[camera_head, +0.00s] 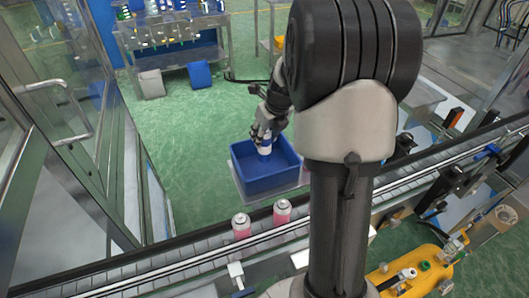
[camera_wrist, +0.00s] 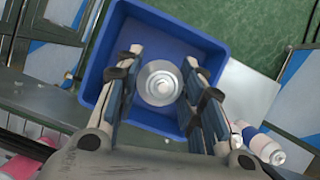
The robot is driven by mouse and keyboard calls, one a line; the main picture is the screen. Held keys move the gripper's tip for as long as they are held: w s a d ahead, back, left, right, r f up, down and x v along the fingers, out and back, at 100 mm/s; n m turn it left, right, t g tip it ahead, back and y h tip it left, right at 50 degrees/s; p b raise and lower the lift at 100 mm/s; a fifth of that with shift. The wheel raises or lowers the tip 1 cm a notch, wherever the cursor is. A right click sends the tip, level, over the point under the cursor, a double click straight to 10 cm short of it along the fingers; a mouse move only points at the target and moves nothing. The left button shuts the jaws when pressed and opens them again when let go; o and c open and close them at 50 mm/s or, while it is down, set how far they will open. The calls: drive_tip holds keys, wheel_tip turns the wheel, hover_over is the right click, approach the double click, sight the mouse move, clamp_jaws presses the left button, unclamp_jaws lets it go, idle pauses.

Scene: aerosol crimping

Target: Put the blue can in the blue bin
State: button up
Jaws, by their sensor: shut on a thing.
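My gripper (camera_head: 266,128) is shut on a can (camera_head: 265,148), which hangs upright over the open blue bin (camera_head: 272,186). In the head view the can looks pale, and its blue colour is hard to make out. In the wrist view the can (camera_wrist: 158,84) shows its round silver top between the two fingers, with the blue bin (camera_wrist: 205,37) around and below it. The can's lower end is near the bin's opening; its exact height above the floor of the bin cannot be told.
Two pink cans (camera_head: 241,226) (camera_head: 282,211) stand on the conveyor (camera_head: 180,252) in front of the bin. A yellow machine (camera_head: 425,272) is at the lower right. A table (camera_head: 175,45) stands at the back with smaller bins under it. Green floor lies open left of the bin.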

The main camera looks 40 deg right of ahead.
sight(265, 148)
wheel_tip(265, 148, down, 6)
drive_tip(key=shift+b, duration=1.25)
drive_tip(key=shift+r, duration=0.1)
drive_tip(key=o, duration=1)
